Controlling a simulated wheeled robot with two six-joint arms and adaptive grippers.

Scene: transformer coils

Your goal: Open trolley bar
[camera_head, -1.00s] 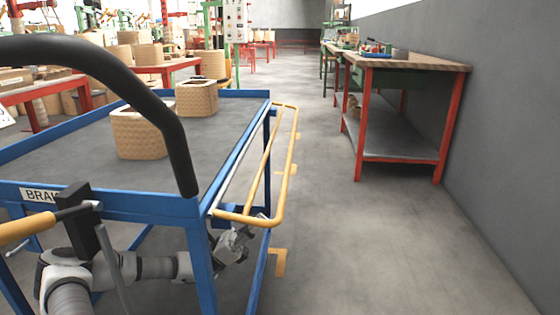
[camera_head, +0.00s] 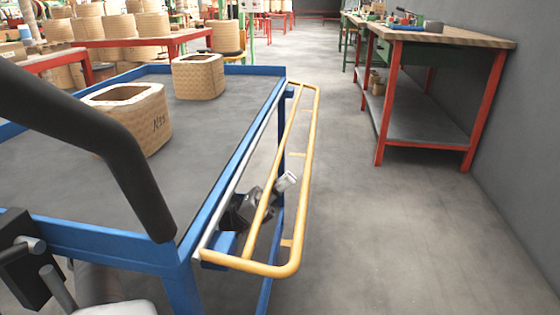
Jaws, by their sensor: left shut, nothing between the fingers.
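The trolley bar (camera_head: 309,150) is a yellow tubular frame along the right side of the blue trolley (camera_head: 212,205). It sticks out sideways from the trolley's edge, with an inner rail and a cross rung. My left gripper (camera_head: 287,182) is shut and empty. It is at the bar's near half, with its dark body partly behind the inner yellow rail and its pale tip showing between the inner and outer rails. I cannot tell whether it touches the bar. My right gripper is out of view.
Two woven-looking coils (camera_head: 150,120) (camera_head: 200,78) stand on the trolley top. A red-legged workbench (camera_head: 450,40) stands by the right wall. The grey floor between is clear.

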